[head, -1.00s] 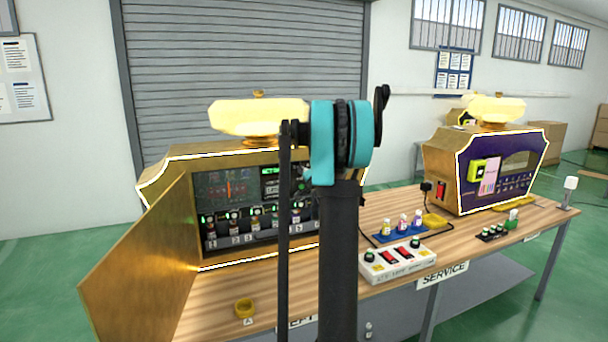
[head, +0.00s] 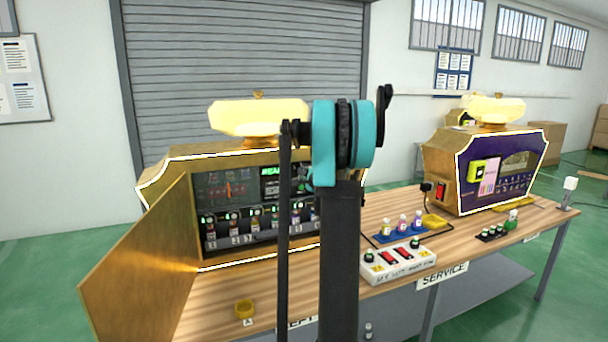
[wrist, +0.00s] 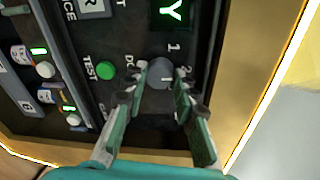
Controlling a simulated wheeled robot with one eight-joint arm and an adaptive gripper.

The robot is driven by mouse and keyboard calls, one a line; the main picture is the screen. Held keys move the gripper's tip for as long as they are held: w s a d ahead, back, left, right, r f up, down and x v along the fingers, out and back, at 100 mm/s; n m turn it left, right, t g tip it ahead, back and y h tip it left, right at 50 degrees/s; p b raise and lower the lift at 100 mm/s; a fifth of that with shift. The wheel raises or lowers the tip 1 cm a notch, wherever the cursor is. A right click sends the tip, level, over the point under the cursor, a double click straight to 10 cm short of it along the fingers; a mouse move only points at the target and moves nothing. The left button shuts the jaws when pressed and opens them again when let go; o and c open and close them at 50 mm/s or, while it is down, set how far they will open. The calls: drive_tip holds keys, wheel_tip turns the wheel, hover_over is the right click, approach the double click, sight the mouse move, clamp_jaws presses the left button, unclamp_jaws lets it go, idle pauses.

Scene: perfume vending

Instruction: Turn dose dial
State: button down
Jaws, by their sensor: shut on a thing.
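The dose dial (wrist: 158,72) is a round grey knob on the dark panel in the wrist view, with the numbers 1 and 2 beside it. My gripper (wrist: 161,84) has one green-padded finger on each side of the dial and is shut on it. A green TEST button (wrist: 106,70) sits left of the dial. In the head view the gold machine (head: 225,153) stands at the left with its door open. My arm covers the gripper and the dial there.
The open door (head: 140,265) juts out at the front left. A white switch box (head: 398,264), a blue tray of small bottles and a purple machine (head: 490,165) stand to the right.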

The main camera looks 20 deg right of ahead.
idle(0.4)
drive_tip(key=c, duration=1.2)
unclamp_jaws()
drive_tip(key=s+r, duration=0.1)
drive_tip(key=s, duration=1.1)
drive_tip(key=shift+a, duration=0.25)
drive_tip(key=shift+a, duration=0.1)
